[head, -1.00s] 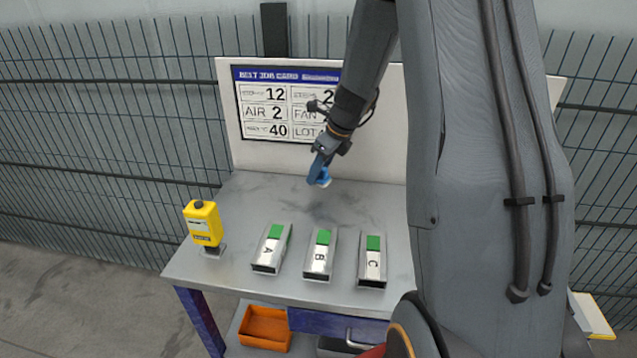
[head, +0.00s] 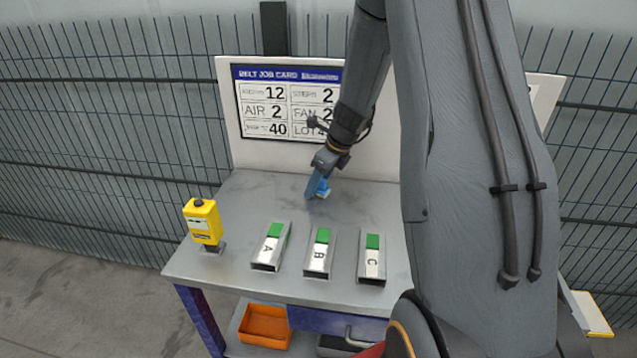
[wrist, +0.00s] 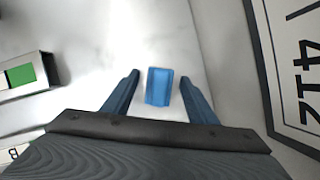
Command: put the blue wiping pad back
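The blue wiping pad (head: 323,189) is a small blue block at the back of the grey table, beneath my gripper (head: 315,191). In the wrist view the pad (wrist: 159,87) shows between the two blue fingers of my gripper (wrist: 160,77). The fingers are spread, with a clear gap on each side of the pad. The pad appears to rest on the tabletop, though its underside is hidden. In the head view a finger partly covers the pad.
Three metal channels with green blocks, labelled A (head: 268,248), B (head: 319,252) and C (head: 372,257), stand at the front of the table (head: 240,215). A yellow device (head: 203,222) is at the left. A job card board (head: 283,105) rises behind. An orange bin (head: 265,326) sits below.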

